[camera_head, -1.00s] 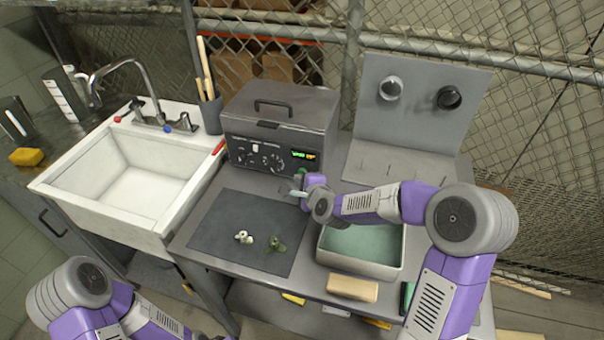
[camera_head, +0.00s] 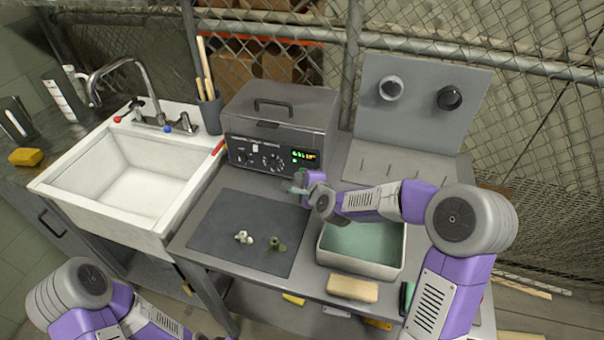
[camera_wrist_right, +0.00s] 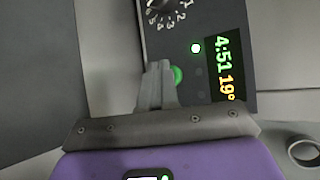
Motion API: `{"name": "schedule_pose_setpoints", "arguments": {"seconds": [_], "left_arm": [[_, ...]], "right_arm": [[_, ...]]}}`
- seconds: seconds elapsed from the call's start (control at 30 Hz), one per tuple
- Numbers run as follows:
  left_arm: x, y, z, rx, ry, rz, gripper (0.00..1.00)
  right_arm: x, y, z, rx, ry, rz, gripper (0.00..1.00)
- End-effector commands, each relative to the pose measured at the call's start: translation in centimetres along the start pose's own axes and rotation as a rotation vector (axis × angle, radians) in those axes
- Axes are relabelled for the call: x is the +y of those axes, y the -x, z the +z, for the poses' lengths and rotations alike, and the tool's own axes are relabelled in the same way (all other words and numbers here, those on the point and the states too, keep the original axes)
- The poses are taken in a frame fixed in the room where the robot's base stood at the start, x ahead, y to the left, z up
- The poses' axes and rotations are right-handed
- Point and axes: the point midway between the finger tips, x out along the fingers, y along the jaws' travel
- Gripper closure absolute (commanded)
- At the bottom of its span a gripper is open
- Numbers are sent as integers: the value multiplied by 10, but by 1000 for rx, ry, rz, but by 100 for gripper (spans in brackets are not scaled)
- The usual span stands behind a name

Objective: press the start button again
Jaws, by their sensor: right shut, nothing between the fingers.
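The tank machine (camera_head: 280,110) is a grey box with a lid handle and a black front panel (camera_head: 250,152) with dials and a lit display (camera_head: 304,155). The round green start button (camera_wrist_right: 178,75) is partly hidden behind my right fingertips. My right gripper (camera_wrist_right: 158,72) is shut and empty, its tips at the button; I cannot tell whether they touch it. It also shows before the panel in the head view (camera_head: 298,189). My left gripper is out of view.
A dark mat (camera_head: 230,220) holds a pale part (camera_head: 243,237) and an olive part (camera_head: 276,244). A tray with greenish contents (camera_head: 330,262) stands below my right forearm, with a tan block (camera_head: 352,287) in front. A white sink (camera_head: 75,190) is at left.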

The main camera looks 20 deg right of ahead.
Motion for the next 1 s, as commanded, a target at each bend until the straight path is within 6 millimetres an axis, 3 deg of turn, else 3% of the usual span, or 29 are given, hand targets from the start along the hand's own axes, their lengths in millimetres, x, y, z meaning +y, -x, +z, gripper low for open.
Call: {"name": "schedule_pose_setpoints", "arguments": {"seconds": [1.0], "left_arm": [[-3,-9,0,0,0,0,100]], "right_arm": [[14,20,15,-2,1,-2,100]]}}
